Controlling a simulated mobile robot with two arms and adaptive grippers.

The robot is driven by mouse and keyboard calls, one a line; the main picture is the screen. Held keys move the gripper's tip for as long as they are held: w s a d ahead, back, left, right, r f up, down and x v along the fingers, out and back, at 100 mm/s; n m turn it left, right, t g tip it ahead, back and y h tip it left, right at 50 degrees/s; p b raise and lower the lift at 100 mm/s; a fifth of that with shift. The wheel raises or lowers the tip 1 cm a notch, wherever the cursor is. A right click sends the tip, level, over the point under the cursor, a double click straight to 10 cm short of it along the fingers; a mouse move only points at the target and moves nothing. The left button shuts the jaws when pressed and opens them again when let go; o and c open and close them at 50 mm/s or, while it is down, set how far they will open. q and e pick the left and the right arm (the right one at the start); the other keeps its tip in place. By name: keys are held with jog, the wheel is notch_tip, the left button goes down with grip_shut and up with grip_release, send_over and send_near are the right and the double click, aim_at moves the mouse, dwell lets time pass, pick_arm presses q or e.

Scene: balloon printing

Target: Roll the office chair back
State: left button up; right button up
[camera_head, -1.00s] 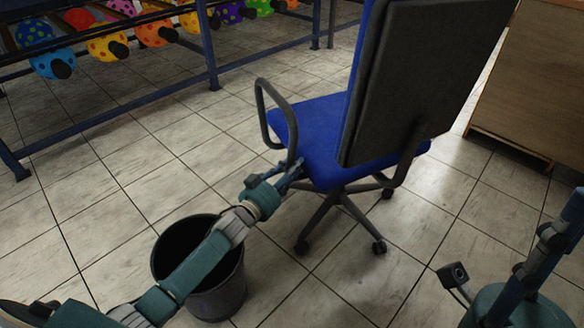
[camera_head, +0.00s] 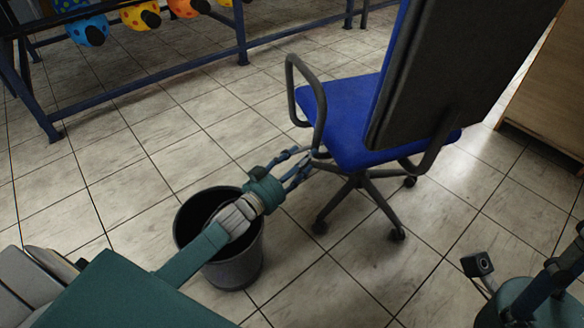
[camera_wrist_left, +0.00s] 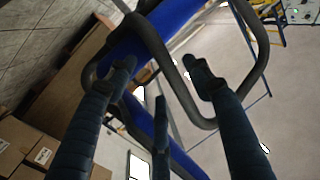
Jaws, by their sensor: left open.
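The office chair has a blue seat (camera_head: 345,110), a dark grey backrest (camera_head: 455,70) turned toward me, and a black base on casters. Its near-left armrest (camera_head: 291,85) is a dark loop. My left gripper (camera_head: 303,167) is open at the lower end of this armrest, beside the seat's left edge. In the left wrist view, the open fingers (camera_wrist_left: 160,78) spread around the armrest loop (camera_wrist_left: 176,72); contact is unclear. My right gripper (camera_head: 560,275) is partly cut off at the lower right, its jaws unclear.
A black waste bin (camera_head: 245,262) stands on the tiled floor beneath my left forearm. A dark blue metal rack (camera_head: 240,40) with colourful balloons stands at the back left. A wooden cabinet (camera_head: 548,95) stands right of the chair. Floor between rack and chair is clear.

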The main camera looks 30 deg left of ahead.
pick_arm(q)
jog(key=v, duration=0.5)
jog(key=shift+d, duration=0.1)
dwell(0.3)
